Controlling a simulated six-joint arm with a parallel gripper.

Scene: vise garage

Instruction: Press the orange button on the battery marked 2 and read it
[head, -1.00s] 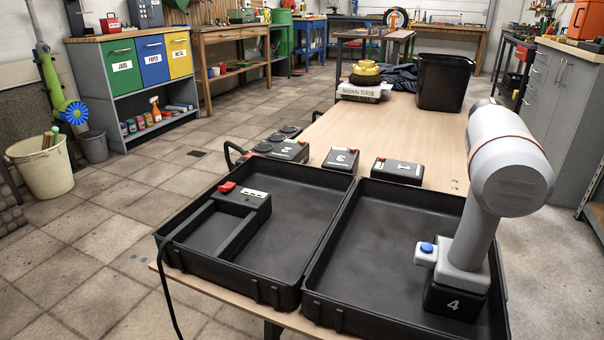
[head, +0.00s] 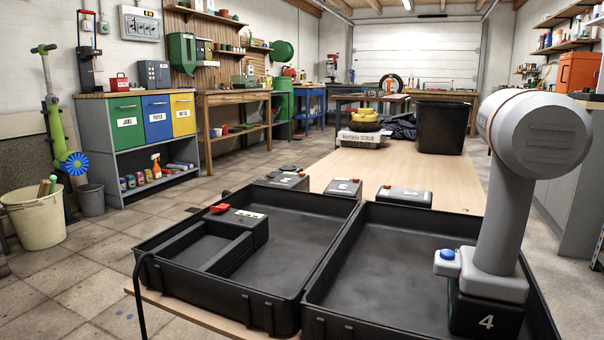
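The battery marked 2 (head: 282,181) is a low black box just beyond the far wall of the left black tray (head: 211,285). A small orange-red spot (head: 302,174) shows at its right end. Its top is seen at a flat angle and any reading is too small to make out. Similar batteries marked 3 (head: 343,187) and 1 (head: 404,196) lie to its right. My grey arm stands at the right, far from battery 2, its lower part above a black block marked 4 (head: 485,319). No gripper fingers can be made out.
The left tray holds a black frame-like device (head: 240,225) with a red switch (head: 218,208) and a cable over the edge. The right tray (head: 385,245) is mostly empty.

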